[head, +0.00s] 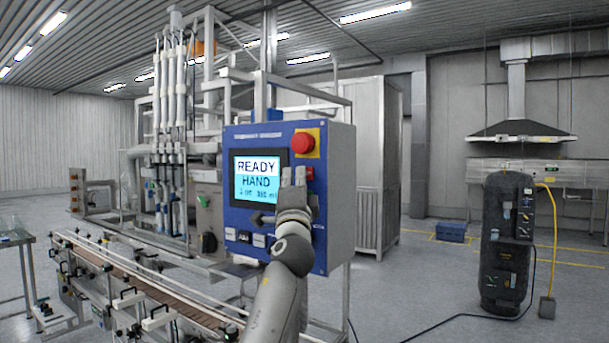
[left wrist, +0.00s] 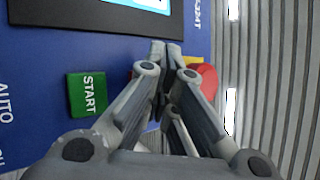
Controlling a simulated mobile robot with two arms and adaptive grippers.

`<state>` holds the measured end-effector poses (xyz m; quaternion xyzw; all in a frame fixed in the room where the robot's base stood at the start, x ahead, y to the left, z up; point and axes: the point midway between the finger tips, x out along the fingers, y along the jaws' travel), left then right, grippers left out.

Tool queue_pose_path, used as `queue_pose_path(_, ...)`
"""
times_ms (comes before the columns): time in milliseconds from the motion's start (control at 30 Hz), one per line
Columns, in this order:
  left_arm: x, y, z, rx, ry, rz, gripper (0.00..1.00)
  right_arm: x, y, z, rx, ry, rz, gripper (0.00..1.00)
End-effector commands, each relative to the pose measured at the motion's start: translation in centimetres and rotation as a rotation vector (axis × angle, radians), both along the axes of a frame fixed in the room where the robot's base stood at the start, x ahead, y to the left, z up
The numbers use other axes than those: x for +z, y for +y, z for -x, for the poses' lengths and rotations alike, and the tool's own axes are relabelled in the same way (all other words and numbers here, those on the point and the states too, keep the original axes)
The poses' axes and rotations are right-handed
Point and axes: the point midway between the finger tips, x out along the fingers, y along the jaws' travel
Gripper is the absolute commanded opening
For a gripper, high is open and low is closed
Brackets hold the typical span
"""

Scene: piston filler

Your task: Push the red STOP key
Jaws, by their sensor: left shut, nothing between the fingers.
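A blue control panel (head: 338,142) stands ahead, with a lit screen (head: 257,177) reading READY and HAND. A small red key (head: 310,173), probably STOP, shows at the right edge of my fingers in the head view. In the left wrist view my fingers cover most of the place between the green START key (left wrist: 87,95) and a round red button (left wrist: 206,78). My left gripper (head: 293,176) is shut and empty, its fingertips in front of the panel by the red key. It also fills the left wrist view (left wrist: 166,50). I cannot tell whether it touches.
The round red mushroom button (head: 303,143) on a yellow plate sits just above my fingertips. More small keys (head: 245,237) line the panel's lower edge. A conveyor (head: 130,283) runs at the left. Open floor lies to the right, before a dark cylinder (head: 503,250).

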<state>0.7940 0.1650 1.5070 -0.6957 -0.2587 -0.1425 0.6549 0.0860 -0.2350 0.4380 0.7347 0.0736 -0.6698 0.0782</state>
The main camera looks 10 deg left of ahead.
Motion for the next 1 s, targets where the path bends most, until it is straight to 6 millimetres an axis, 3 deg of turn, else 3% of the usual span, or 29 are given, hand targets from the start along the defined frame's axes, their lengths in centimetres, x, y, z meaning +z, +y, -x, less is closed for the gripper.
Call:
queue_pose_path(300, 0.1, 0.5, 1.2, 0.000, 0.000, 0.000, 0.00, 1.4, 0.0, 0.0, 0.000, 0.000, 0.000, 0.00)
queue_pose_path(767, 0.0, 0.7, 1.7, 0.001, 0.000, 0.001, 0.00, 1.7, 0.0, 0.0, 0.000, 0.000, 0.000, 0.00)
queue_pose_path(1000, 0.2, 1.6, 3.7, 0.001, 0.000, 0.000, 0.00, 3.7, 0.0, 0.0, 0.000, 0.000, 0.000, 0.00)
